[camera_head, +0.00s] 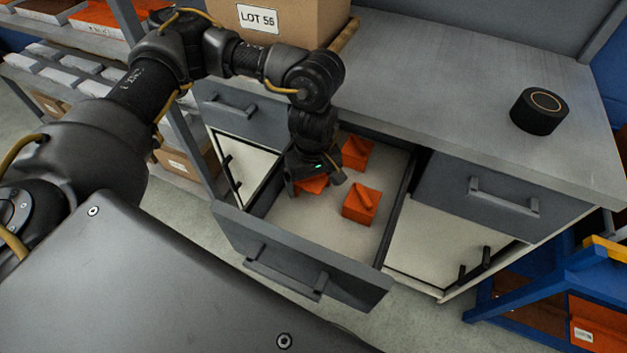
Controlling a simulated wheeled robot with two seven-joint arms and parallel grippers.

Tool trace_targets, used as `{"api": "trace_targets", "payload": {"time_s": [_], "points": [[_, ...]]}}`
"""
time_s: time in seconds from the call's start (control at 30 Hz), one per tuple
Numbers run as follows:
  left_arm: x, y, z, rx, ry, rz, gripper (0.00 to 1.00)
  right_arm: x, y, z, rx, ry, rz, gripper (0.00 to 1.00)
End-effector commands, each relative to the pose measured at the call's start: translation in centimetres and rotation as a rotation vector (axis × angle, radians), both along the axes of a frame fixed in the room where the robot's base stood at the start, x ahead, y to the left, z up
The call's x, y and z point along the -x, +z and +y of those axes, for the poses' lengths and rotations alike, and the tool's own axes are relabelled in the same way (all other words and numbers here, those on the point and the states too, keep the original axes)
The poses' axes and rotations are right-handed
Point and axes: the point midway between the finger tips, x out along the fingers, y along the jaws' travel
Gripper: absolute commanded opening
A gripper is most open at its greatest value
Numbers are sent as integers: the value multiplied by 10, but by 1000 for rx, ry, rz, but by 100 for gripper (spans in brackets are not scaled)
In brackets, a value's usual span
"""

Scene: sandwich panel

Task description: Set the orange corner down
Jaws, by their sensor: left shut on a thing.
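My left gripper (318,180) reaches down into the open drawer (381,232) of the grey workbench. It is shut on an orange corner (313,186), which is partly hidden under the gripper. I cannot tell whether this corner touches the drawer floor. Two more orange corners lie in the drawer: one behind, to the right (357,153), and one in front, to the right (361,206). My right gripper is not in view.
The benchtop (440,90) is mostly clear, with a black tape roll (538,112) at right and a cardboard box (300,25) at back left. Shelves with orange and grey items stand at left. A blue rack (530,290) stands at lower right.

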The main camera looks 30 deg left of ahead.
Motion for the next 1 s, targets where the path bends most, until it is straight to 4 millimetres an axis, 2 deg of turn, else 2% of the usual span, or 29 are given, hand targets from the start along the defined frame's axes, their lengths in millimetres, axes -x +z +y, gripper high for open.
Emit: {"api": "trace_targets", "payload": {"time_s": [0.27, 0.3, 0.37, 0.67, 0.73, 1.0], "points": [[0, -2, 0, 0, 0, 0, 62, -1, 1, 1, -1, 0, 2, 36], [0, -2, 0, 0, 0, 0, 92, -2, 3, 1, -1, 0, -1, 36], [0, -2, 0, 0, 0, 0, 100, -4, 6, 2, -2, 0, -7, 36], [0, 0, 0, 0, 0, 0, 100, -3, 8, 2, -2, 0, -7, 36], [0, 4, 0, 0, -1, -1, 100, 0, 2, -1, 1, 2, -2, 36], [-1, 60, 0, 0, -2, -6, 100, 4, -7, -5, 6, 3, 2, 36]]}}
